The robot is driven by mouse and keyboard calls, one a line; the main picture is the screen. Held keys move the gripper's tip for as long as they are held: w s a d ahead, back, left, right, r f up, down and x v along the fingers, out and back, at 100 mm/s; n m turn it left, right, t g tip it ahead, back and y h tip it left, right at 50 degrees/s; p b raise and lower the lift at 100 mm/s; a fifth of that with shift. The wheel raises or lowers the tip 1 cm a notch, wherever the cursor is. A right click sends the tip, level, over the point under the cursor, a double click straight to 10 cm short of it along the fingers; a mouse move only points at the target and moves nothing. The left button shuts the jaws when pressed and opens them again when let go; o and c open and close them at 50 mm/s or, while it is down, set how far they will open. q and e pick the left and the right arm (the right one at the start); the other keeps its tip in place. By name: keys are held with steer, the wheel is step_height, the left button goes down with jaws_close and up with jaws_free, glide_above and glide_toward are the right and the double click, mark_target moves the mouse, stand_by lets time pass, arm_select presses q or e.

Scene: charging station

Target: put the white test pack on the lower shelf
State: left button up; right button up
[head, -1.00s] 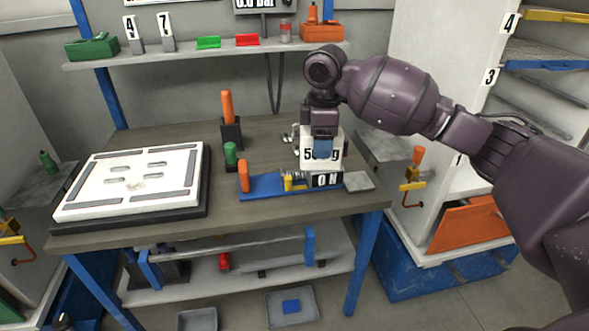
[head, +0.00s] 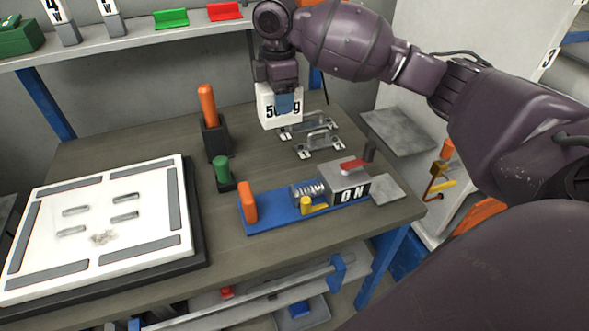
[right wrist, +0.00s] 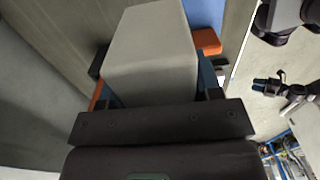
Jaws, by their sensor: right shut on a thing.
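The white test pack (head: 270,112), a box marked 500 g, hangs from my right gripper (head: 287,101) near the back of the workbench. Blue fingers cover part of its face. In the right wrist view the pack's pale face (right wrist: 150,50) fills the space between the fingers. Whether it touches the bench is hard to tell. The lower shelf (head: 350,279) under the bench is mostly hidden by the bench top. My left gripper is not in the head view; a dark arm end at the right of the wrist view (right wrist: 275,88) is too small to read.
Metal handles (head: 318,140) stand beside the pack. In front lies a blue fixture (head: 275,217) with an ON block (head: 335,185). Orange (head: 207,104) and green (head: 222,170) handles and a white panel (head: 110,215) stand left. A rail (head: 270,287) fronts the shelf.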

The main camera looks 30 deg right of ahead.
steer(key=shift+w+f, duration=0.15)
steer(key=shift+f, duration=0.1)
step_height(320, 180, down, 5)
steer(key=shift+r+b, duration=0.15)
steer(key=shift+b, duration=0.4)
step_height(320, 180, down, 14)
steer(key=b, duration=0.2)
steer(key=shift+f+b, duration=0.25)
steer(key=shift+b, duration=0.15)
steer(key=shift+f, duration=0.15)
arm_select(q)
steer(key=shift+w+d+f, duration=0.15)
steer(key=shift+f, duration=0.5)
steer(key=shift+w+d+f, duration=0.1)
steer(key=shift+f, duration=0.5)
